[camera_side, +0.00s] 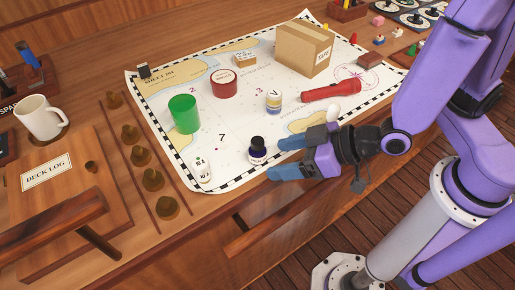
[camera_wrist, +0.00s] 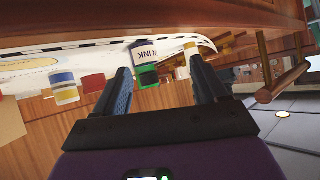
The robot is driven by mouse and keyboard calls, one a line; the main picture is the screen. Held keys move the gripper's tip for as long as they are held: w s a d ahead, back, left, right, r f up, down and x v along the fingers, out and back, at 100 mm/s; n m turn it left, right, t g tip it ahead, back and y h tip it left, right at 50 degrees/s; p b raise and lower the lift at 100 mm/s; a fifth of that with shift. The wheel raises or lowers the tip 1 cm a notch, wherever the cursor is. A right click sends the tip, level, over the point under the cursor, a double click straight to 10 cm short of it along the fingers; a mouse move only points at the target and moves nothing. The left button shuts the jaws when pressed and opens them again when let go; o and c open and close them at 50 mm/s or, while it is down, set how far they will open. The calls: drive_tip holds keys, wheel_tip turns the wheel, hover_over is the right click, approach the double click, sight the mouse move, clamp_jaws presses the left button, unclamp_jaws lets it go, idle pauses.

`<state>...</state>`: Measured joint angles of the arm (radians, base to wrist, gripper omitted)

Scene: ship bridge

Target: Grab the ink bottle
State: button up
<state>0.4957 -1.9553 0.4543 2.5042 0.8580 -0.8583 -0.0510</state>
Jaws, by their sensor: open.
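The ink bottle (camera_side: 258,152) is small and dark with a white label and black cap. It stands upright on the chart (camera_side: 222,143) near its front edge. My gripper (camera_side: 276,158) is open, coming in low from the right in the side view, with its blue fingertips just right of the bottle. In the wrist view, which is tilted over, the ink bottle (camera_wrist: 143,51) shows ahead, between the fingers of my gripper (camera_wrist: 160,64) and closer to the left one. Nothing is held. Whether a finger touches the bottle is unclear.
A green cup (camera_side: 184,114), a blue-and-yellow jar (camera_side: 274,101), a red tin (camera_side: 223,83) and a red flashlight (camera_side: 331,91) stand or lie behind the bottle. A small white bottle (camera_side: 203,170) is to its left. A cardboard box (camera_side: 303,48) is farther back. The table's front edge is close.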

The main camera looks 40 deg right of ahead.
sight(250, 145)
drive_tip(key=t, duration=0.1)
drive_tip(key=w+t, duration=0.1)
drive_tip(key=w, duration=0.1)
drive_tip(key=shift+w+d+r+m+t, duration=0.15)
drive_tip(key=shift+d+r+m+t, duration=0.15)
drive_tip(key=shift+t, duration=0.1)
drive_tip(key=x, duration=0.7)
drive_tip(key=shift+w+a, duration=0.1)
drive_tip(key=c, duration=1.1)
